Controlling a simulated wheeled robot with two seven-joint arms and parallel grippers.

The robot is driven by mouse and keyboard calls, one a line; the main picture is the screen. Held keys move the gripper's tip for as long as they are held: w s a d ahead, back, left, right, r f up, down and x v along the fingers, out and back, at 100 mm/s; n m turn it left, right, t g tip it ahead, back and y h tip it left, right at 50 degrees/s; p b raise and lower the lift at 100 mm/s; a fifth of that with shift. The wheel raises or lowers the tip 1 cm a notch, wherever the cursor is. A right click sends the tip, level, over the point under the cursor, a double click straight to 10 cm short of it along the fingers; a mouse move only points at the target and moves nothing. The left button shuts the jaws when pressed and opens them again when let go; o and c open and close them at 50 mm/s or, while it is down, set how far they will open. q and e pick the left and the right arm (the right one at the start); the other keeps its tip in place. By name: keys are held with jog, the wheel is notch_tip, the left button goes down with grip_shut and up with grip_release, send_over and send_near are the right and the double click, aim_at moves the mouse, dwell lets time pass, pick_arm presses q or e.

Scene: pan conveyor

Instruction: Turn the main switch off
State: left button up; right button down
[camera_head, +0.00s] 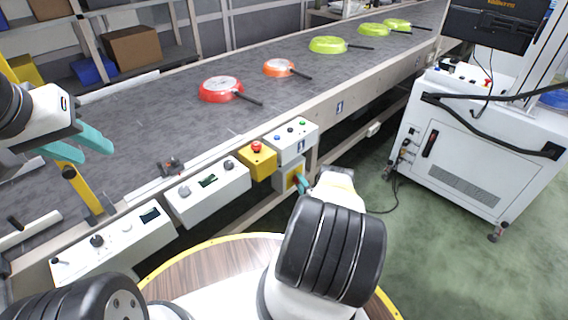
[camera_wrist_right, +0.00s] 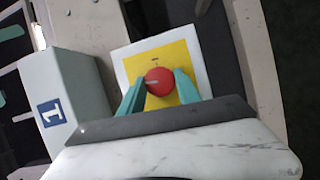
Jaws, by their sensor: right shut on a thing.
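The main switch (camera_wrist_right: 159,81) is a round red knob on a yellow plate with a white surround. A grey mark on the knob points roughly left in the right wrist view. My right gripper (camera_wrist_right: 160,92) has its teal fingers closed on both sides of the knob. In the head view the right gripper (camera_head: 301,183) is at the yellow plate (camera_head: 291,178) on the side of the conveyor, and the knob itself is hidden. My left gripper (camera_head: 84,146) is open and empty above the near left part of the conveyor.
The conveyor belt (camera_head: 200,128) carries a red pan (camera_head: 221,88), an orange pan (camera_head: 279,67) and several green pans. A yellow box with a red button (camera_head: 257,160) and white control boxes (camera_head: 207,190) line its near edge. A white cabinet (camera_head: 460,145) stands right.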

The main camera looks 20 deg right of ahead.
jog(key=shift+n, duration=0.5)
jog(key=c, duration=0.9)
grip_release()
jog(key=shift+o, duration=0.2)
jog(key=s, duration=0.7)
jog(key=shift+s+f, duration=0.15)
jog(key=shift+s, duration=0.25)
